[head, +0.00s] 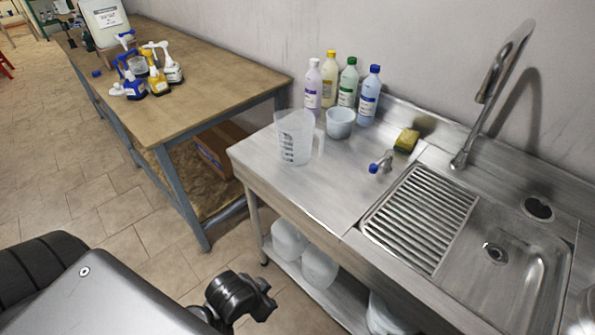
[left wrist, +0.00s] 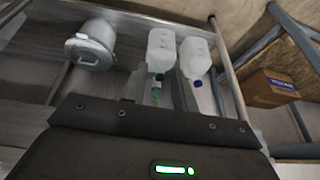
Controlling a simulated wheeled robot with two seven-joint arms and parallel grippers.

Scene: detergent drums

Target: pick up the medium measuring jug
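A clear measuring jug (head: 294,138) with dark scale marks and a handle on its right stands upright on the steel counter (head: 330,190), near its left end. A smaller whitish, cup-like vessel (head: 340,123) stands just behind and to its right. I cannot tell for sure which one is the medium jug. Neither shows in the left wrist view. My left gripper (left wrist: 158,88) has its two fingers apart with nothing held between them; it faces the area of the lower shelf. In the head view only dark parts of my arm show, low and apart from the jug. My right gripper is not in view.
Several capped bottles (head: 347,85) stand behind the jug against the wall. A sponge (head: 406,140), a small blue-tipped item (head: 381,163) and the sink (head: 500,250) lie to the right. White canisters (left wrist: 163,52) and a lidded bucket (left wrist: 92,43) occupy the lower shelf. A wooden table (head: 190,80) stands left.

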